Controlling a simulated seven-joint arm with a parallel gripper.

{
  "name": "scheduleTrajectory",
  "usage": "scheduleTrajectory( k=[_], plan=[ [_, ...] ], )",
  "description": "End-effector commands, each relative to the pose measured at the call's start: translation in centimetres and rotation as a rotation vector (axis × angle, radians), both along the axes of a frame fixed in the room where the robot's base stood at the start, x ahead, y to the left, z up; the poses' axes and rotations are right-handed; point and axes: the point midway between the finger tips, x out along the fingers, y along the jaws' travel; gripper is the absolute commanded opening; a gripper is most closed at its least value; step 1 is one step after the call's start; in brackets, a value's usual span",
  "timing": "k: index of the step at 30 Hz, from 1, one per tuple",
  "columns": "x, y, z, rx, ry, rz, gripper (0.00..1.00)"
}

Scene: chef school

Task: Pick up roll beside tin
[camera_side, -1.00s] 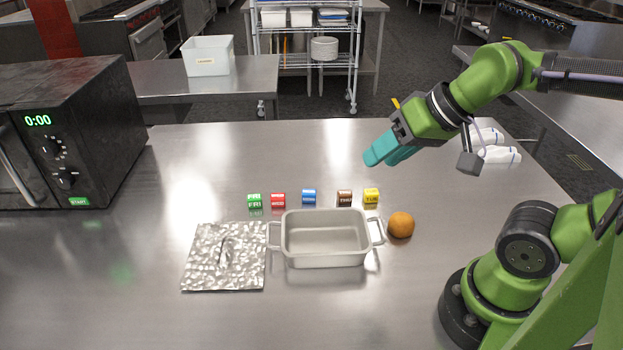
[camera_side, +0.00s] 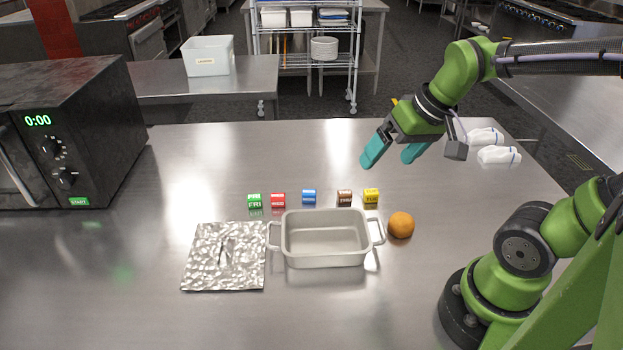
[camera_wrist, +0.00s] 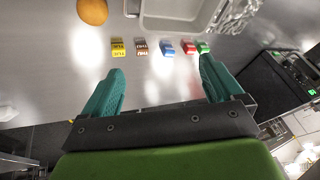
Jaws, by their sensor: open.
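The tin (camera_side: 326,251) is a grey, empty rectangular pan with two side handles on the steel table. Beside its right handle sits a round orange-brown roll (camera_side: 401,225); it also shows at the top of the wrist view (camera_wrist: 92,11). Part of the tin (camera_wrist: 172,8) shows at the top of the wrist view. My gripper (camera_side: 392,160) has teal fingers spread apart with nothing between them. It hangs above the table, behind the roll and apart from it. The gripper fingers also show in the wrist view (camera_wrist: 158,80).
A row of small coloured day blocks (camera_side: 309,197) stands behind the tin. A crumpled foil-like lid (camera_side: 225,256) lies left of it. A black microwave (camera_side: 70,130) is at the left. White wrapped bundles (camera_side: 498,156) lie at the back right. The table's front is clear.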

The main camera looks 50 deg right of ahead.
Motion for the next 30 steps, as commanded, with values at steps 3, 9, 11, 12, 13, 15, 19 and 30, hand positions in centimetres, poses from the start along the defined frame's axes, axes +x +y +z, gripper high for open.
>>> scheduleTrajectory(
  k=[3, 9, 11, 12, 13, 15, 19, 30],
  plan=[
    [0.1, -4.5, -2.7, -0.099, 0.194, 0.145, 0.93],
    [-1.0, -8.3, -4.4, -0.186, 0.378, 0.499, 0.93],
    [-1.1, -8.5, -4.3, -0.204, 0.393, 0.585, 0.93],
    [-1.2, -8.5, -4.1, -0.215, 0.395, 0.629, 0.93],
    [-1.3, -8.5, -4.1, -0.218, 0.396, 0.655, 0.93],
    [-1.5, -8.5, -4.2, -0.223, 0.399, 0.696, 0.93],
    [-1.5, -8.4, -5.7, -0.223, 0.401, 0.717, 0.93],
    [-1.6, -8.3, -13.5, -0.222, 0.400, 0.715, 0.93]
  ],
)
